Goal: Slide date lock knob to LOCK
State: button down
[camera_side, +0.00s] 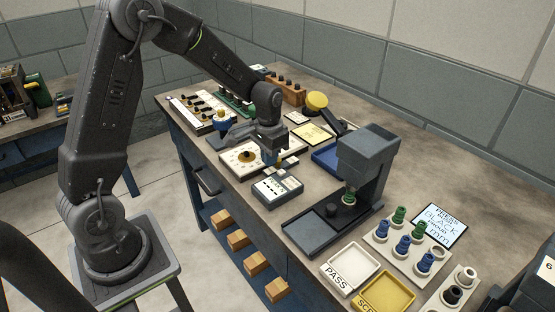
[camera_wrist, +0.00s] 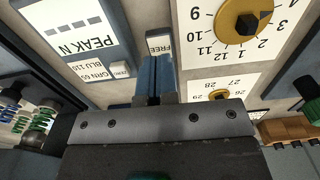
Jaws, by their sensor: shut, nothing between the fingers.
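My gripper (camera_side: 270,158) is shut and empty, pointing down at the middle of the bench beside the white dial panel (camera_side: 232,168). In the wrist view its blue fingers (camera_wrist: 154,72) are together, just below the FREE label (camera_wrist: 158,44). The date lock knob cannot be made out; the fingers and gripper body cover the area below that label. No LOCK label is visible. A dial with a yellow and black knob (camera_wrist: 241,18) is to the right of the fingers. A second dial (camera_wrist: 219,95) is partly hidden behind the gripper. I cannot tell whether the fingertips touch anything.
A grey display unit marked PEAK N (camera_wrist: 75,30) sits close to the left of the fingers; it also shows in the side view (camera_side: 277,189). A dark press (camera_side: 366,160) stands to the right. PASS tray (camera_side: 350,269) and a rack of coloured parts (camera_side: 402,245) lie nearer the front.

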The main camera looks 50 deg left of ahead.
jog(key=shift+s+f, duration=0.25)
jog(key=shift+f, duration=0.1)
jog(key=shift+w, duration=1.35)
jog(key=shift+s+r, duration=1.1)
jog(key=shift+r, duration=0.05)
jog(key=shift+r, duration=0.15)
jog(key=s+r, duration=0.3)
jog(key=r, duration=0.3)
jog(key=shift+r, duration=0.4)
